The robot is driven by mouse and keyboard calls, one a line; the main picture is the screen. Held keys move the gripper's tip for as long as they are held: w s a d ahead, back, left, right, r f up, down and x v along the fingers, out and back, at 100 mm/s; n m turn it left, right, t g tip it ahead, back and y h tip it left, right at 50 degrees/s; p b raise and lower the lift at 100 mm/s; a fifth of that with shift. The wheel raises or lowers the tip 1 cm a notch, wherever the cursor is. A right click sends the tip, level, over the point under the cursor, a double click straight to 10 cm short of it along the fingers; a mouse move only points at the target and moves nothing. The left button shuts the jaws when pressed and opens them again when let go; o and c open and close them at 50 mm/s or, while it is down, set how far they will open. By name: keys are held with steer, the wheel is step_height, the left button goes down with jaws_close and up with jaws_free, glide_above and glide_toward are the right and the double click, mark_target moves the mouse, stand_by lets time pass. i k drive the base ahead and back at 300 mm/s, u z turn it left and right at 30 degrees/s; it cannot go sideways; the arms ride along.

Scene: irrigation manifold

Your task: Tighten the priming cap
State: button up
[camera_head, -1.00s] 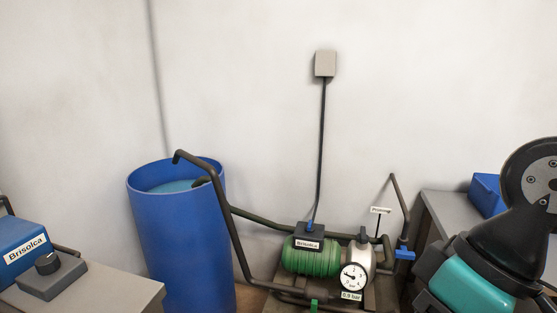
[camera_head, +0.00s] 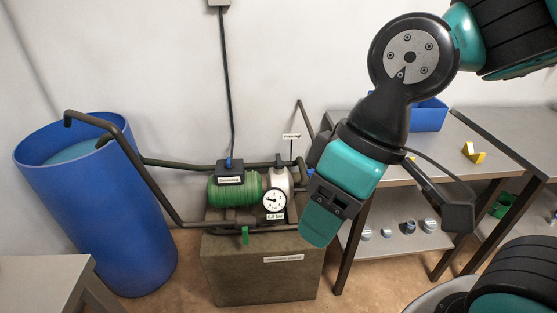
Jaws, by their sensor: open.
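The pump has a green ribbed motor (camera_head: 234,189) and a pale pump head (camera_head: 279,179). A small dark cap (camera_head: 278,161) stands on top of the pale head, below a small white label (camera_head: 291,136); it appears to be the priming cap. How tightly it sits cannot be told. My gripper (camera_head: 318,226) is at the lower end of my arm, just right of the pump in the picture, pointing down and left. It is open and appears empty, apart from the cap. Its inner jaw faces are mostly hidden.
A pressure gauge (camera_head: 274,200) faces forward on the pump. The pump stands on a brown plinth (camera_head: 225,275) among dark pipes (camera_head: 150,180). A blue barrel (camera_head: 140,235) is left. A grey bench (camera_head: 360,125) with a blue bin (camera_head: 428,116) is right; loose fittings (camera_head: 409,227) lie on its lower shelf.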

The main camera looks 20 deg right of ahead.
mark_target(278, 165)
steer(key=k, duration=0.6)
steer(key=z, duration=0.6)
steer(key=i, duration=1.65)
steer(key=u, duration=0.7)
